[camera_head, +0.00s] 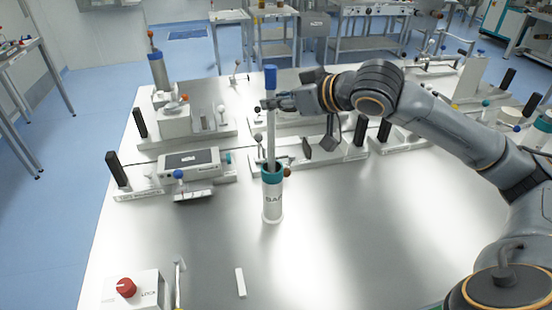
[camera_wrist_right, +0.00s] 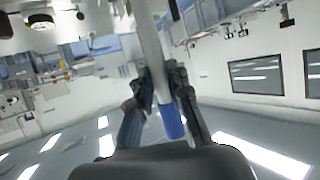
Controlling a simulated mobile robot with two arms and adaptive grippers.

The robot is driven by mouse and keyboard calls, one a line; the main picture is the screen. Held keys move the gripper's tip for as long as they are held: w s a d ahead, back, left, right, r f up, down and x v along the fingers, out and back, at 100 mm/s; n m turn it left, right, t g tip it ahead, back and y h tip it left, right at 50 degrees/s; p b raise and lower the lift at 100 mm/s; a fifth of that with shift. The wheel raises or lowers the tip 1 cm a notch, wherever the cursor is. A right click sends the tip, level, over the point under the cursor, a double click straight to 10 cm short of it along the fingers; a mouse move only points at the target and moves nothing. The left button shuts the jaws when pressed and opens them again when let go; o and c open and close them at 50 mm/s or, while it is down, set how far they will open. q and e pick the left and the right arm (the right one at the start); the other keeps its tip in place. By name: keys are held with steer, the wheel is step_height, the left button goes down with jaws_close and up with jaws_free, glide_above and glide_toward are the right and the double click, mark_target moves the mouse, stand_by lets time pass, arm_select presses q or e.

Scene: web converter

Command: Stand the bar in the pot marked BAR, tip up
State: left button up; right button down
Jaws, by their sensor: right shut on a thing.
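The bar (camera_head: 271,135) is a pale rod with a blue tip (camera_head: 270,77) at its top. It stands close to upright, and its lower end is inside the teal rim of the white pot (camera_head: 272,208) with dark lettering that looks like BAR. How deep it reaches is hidden by the pot. My right gripper (camera_head: 268,103) is shut on the upper part of the bar, below the blue tip. In the wrist view the right gripper (camera_wrist_right: 160,90) has a finger on each side of the bar (camera_wrist_right: 152,45), and the blue tip (camera_wrist_right: 172,121) shows between them. My left gripper is not in view.
A grey device (camera_head: 190,161) on a white base stands left of the pot. White fixtures with black posts line the back of the table. A box with a red knob (camera_head: 126,287) and a small white strip (camera_head: 240,282) are at the front left.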

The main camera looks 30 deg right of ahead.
step_height(320, 180, down, 10)
steer(key=shift+f, duration=0.2)
step_height(320, 180, down, 4)
steer(key=shift+f, duration=0.1)
steer(key=c, duration=1.3)
jaws_free()
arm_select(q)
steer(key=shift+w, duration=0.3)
arm_select(e)
steer(key=b, duration=0.6)
glide_toward(274, 156)
steer(key=shift+s+r, duration=0.55)
steer(key=shift+s, duration=0.6)
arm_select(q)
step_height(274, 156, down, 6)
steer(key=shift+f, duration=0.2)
arm_select(e)
steer(key=shift+d, duration=0.5)
